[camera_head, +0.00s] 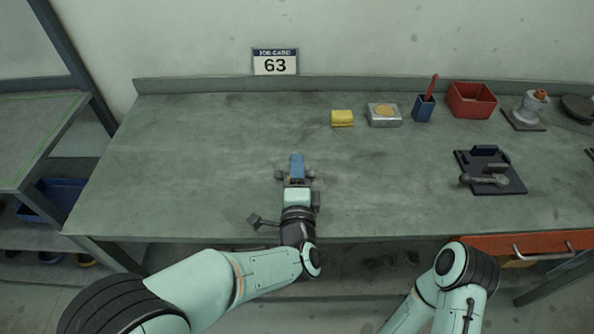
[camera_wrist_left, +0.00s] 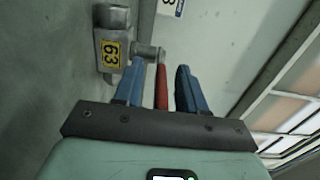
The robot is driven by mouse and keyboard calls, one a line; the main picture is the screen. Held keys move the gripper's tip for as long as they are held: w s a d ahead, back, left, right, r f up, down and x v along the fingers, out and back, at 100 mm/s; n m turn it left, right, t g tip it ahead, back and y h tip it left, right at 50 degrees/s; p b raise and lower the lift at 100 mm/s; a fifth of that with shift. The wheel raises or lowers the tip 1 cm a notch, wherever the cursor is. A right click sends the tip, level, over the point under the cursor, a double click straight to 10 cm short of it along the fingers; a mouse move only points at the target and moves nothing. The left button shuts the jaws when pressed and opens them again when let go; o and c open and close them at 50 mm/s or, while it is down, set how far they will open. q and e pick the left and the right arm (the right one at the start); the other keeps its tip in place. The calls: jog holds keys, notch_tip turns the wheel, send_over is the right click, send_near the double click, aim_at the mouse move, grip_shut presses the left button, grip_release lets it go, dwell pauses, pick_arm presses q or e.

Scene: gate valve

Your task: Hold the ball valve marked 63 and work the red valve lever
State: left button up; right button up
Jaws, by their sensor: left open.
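The ball valve (camera_wrist_left: 112,48) is a grey metal body with a yellow plate marked 63, seen in the left wrist view. Its red lever (camera_wrist_left: 162,88) stands between the two blue fingers of my left gripper (camera_wrist_left: 160,88). The gripper is open; I cannot tell whether a finger touches the lever. In the head view my left gripper (camera_head: 297,168) is over the front middle of the bench and mostly hides the valve; only small grey bits show beside it. My right arm shows at the lower right, but its gripper is out of view.
The grey bench (camera_head: 200,150) is clear to the left. A "63" job card (camera_head: 275,62) is behind it. A yellow block (camera_head: 342,118), silver tin (camera_head: 384,115), blue cup (camera_head: 423,108) and red bin (camera_head: 472,100) stand at the back. A dark fixture (camera_head: 485,182) lies right.

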pick_arm(q)
jog(key=shift+w, duration=0.2)
jog(key=shift+c, duration=0.3)
grip_shut()
dwell(0.5)
